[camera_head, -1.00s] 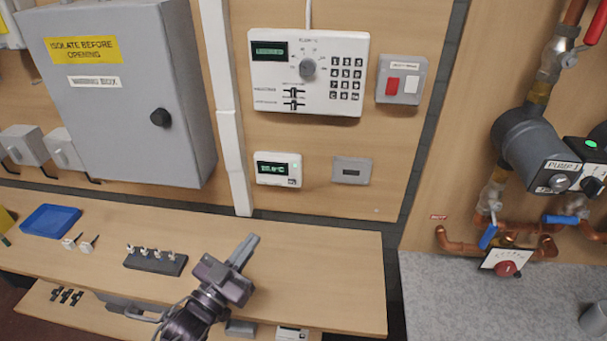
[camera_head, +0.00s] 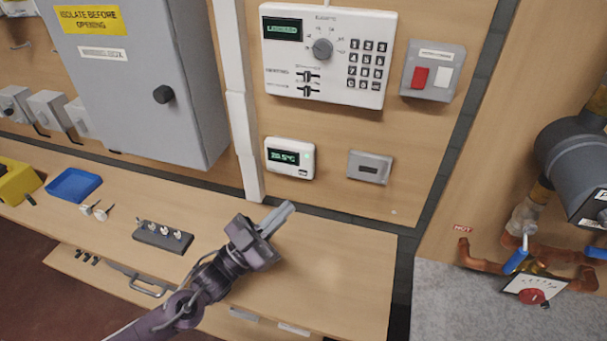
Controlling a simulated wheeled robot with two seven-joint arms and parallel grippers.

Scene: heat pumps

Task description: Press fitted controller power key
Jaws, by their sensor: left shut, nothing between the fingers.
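The white fitted controller (camera_head: 290,158) is on the wooden wall panel above the bench, its green display reading about 20.5°C. A small key shows at its lower right and a small green light at its right edge. My left gripper (camera_head: 277,216) is shut and empty, its fingers pointing up and right. It is over the bench, below the controller and apart from it. A larger white control panel (camera_head: 325,110) with a dial, keypad and a display that seems to read LOCKED is above the controller. My right gripper is not in view.
A grey plate (camera_head: 370,168) is right of the controller, and a red and white switch box (camera_head: 432,72) above that. A grey cabinet (camera_head: 140,110) and white trunking (camera_head: 243,130) are left. The bench (camera_head: 340,265) holds a blue tray (camera_head: 74,185) and a dark key rack (camera_head: 162,238).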

